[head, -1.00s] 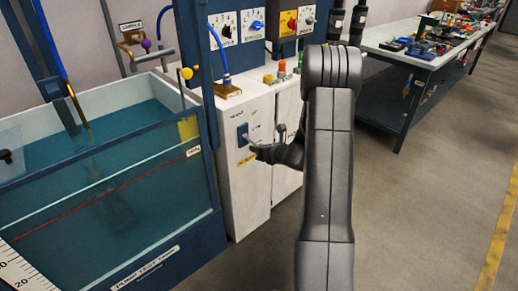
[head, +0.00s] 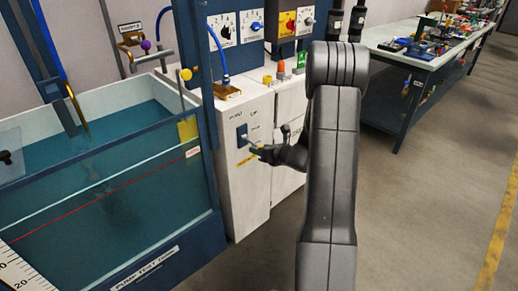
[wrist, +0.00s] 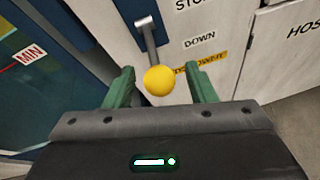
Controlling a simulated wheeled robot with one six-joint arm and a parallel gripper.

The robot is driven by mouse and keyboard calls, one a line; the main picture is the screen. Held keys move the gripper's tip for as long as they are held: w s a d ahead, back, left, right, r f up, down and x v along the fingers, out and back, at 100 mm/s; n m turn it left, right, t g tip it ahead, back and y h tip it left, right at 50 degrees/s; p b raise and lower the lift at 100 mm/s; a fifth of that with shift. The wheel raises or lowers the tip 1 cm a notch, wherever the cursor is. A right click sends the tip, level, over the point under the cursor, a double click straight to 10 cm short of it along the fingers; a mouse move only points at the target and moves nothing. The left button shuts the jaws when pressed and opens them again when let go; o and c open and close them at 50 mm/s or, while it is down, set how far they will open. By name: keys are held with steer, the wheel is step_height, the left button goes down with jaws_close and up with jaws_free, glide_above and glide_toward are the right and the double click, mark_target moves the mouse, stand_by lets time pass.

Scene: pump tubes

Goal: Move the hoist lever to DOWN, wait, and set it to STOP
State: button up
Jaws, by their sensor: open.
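The hoist lever is a metal shaft (wrist: 150,42) with a yellow ball knob (wrist: 159,80), set on a dark blue plate on the white cabinet. In the wrist view the labels STOP and DOWN (wrist: 200,40) stand to its right; I cannot tell surely which label the lever is at. My gripper (wrist: 160,84) is open, with one green finger on each side of the knob and gaps visible on both sides. In the head view my gripper (head: 257,151) is small, in front of the lever's blue plate (head: 241,135); the knob is not clear there.
A water tank (head: 150,262) with a blue frame stands left of the white cabinet (head: 232,190). Dials and a blue hose are above the cabinet. A workbench (head: 400,55) with tools is at the back right. The floor (head: 430,200) on the right is clear.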

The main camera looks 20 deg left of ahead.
steer(key=v, duration=1.1)
steer(key=shift+d+r+p, duration=0.25)
steer(key=shift+p, duration=0.15)
steer(key=shift+s, duration=0.15)
steer(key=b+x, duration=0.1)
steer(key=x, duration=1.3)
steer(key=shift+s+f, duration=0.1)
steer(key=shift+f, duration=0.1)
steer(key=shift+d, duration=0.1)
